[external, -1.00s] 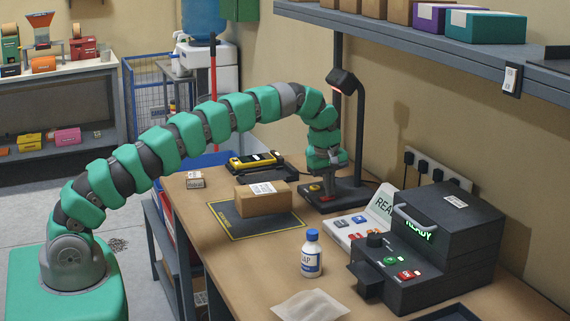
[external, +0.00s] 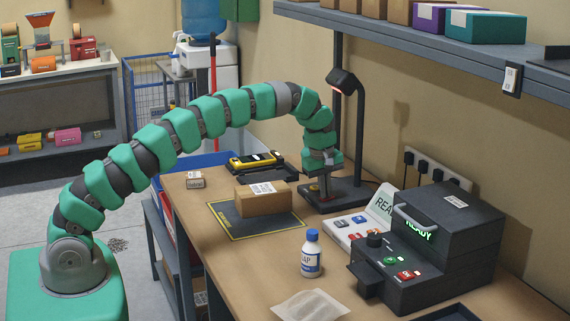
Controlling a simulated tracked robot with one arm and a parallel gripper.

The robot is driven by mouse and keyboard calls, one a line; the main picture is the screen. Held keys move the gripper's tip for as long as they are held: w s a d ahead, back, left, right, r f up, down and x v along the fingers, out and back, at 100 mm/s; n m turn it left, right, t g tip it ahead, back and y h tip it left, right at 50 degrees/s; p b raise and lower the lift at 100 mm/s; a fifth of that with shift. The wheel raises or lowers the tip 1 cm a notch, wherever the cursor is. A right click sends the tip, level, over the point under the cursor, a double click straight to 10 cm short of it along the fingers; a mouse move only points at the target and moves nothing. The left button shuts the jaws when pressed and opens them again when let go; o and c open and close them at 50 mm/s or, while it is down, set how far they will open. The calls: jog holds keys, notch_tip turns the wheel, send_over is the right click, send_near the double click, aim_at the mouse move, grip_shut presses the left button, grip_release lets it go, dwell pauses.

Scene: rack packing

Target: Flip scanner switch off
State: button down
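The scanner stands at the back of the bench on a dark base (external: 346,196), with a post and a scanner head (external: 342,82) that glows red underneath. My gripper (external: 323,192) points down over the front left of that base. Its fingertips are at the spot where a yellow and red control showed earlier, so the switch is now mostly hidden behind them. I cannot tell whether the fingers touch the switch or which way it is set. The fingers look close together, but their gap is too small to make out.
A cardboard box (external: 263,198) sits on a dark mat left of the scanner. A yellow handheld device (external: 253,160) lies behind it. A white bottle (external: 311,254), a button panel (external: 350,228) and a black machine (external: 440,250) marked READY stand in front and right. The shelf (external: 420,38) overhangs at upper right.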

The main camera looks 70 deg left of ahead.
jog(key=shift+f, duration=0.1)
jog(key=shift+r, duration=0.2)
notch_tip(320, 180, up, 14)
jog(key=s, duration=0.1)
jog(key=shift+s+f+p, duration=0.25)
jog(key=shift+s+p, duration=0.1)
jog(key=shift+p, duration=0.1)
jog(key=shift+w, duration=0.1)
jog(key=shift+w+a+r, duration=0.1)
jog(key=shift+w+r, duration=0.05)
jog(key=shift+w, duration=0.45)
jog(key=shift+w, duration=0.1)
dwell(0.3)
